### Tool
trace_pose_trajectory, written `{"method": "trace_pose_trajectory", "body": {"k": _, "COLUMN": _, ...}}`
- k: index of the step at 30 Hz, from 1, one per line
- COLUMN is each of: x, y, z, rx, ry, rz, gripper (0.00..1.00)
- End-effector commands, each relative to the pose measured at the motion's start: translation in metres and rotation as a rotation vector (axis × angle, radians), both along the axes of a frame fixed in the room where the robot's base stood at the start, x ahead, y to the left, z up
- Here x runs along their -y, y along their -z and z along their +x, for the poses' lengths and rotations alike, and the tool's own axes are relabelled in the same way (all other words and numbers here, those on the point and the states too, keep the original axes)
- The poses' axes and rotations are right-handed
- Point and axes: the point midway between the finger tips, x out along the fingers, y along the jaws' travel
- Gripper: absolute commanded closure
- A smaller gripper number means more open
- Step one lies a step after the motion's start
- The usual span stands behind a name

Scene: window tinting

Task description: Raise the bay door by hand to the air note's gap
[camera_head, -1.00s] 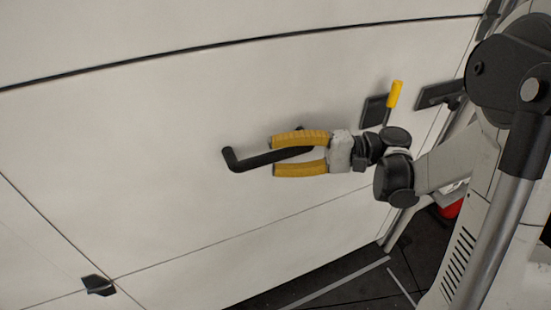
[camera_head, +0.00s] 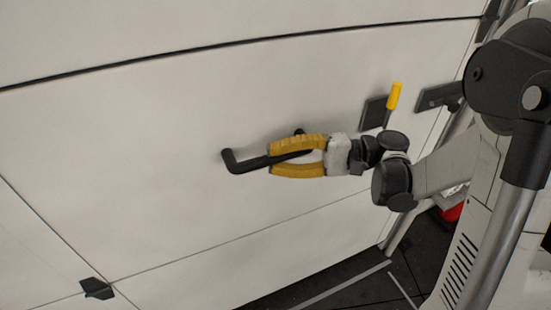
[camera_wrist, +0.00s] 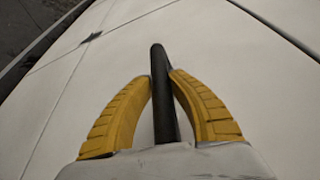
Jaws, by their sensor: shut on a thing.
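The bay door (camera_head: 180,130) is a large off-white panelled surface with dark seams, filling most of the head view. A black bar handle (camera_head: 243,163) is fixed to it near the middle. My gripper (camera_head: 272,161) has yellow fingers and is shut on the handle, one finger above and one below it. In the wrist view, the handle (camera_wrist: 159,60) runs between the fingertips of my gripper (camera_wrist: 161,82), and the door (camera_wrist: 250,70) lies behind it. The air note is not visible in either view.
A yellow-gripped lever (camera_head: 394,96) on a black plate sits right of the handle, with a dark bracket (camera_head: 438,96) beyond it. A small black fitting (camera_head: 97,288) is at lower left. Dark floor (camera_head: 340,292) and a red object (camera_head: 453,212) show at lower right.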

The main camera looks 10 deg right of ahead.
Motion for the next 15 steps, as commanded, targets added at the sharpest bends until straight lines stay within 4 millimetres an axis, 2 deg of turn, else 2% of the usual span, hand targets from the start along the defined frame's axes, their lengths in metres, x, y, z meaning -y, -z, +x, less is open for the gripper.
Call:
{"method": "trace_pose_trajectory", "body": {"k": 1, "x": -0.0003, "y": 0.0063, "z": -0.0020, "rx": -0.004, "ry": -0.003, "rz": -0.017, "gripper": 1.00}}
{"method": "trace_pose_trajectory", "body": {"k": 4, "x": -0.0004, "y": 0.0060, "z": -0.0022, "rx": -0.004, "ry": -0.004, "rz": -0.016, "gripper": 1.00}}
{"method": "trace_pose_trajectory", "body": {"k": 5, "x": -0.0005, "y": 0.0059, "z": -0.0021, "rx": -0.004, "ry": -0.004, "rz": -0.016, "gripper": 0.76}}
{"method": "trace_pose_trajectory", "body": {"k": 7, "x": -0.0005, "y": 0.0055, "z": -0.0020, "rx": -0.004, "ry": -0.004, "rz": -0.014, "gripper": 0.55}}
{"method": "trace_pose_trajectory", "body": {"k": 15, "x": -0.0001, "y": 0.0042, "z": -0.0016, "rx": -0.004, "ry": -0.003, "rz": -0.012, "gripper": 0.55}}
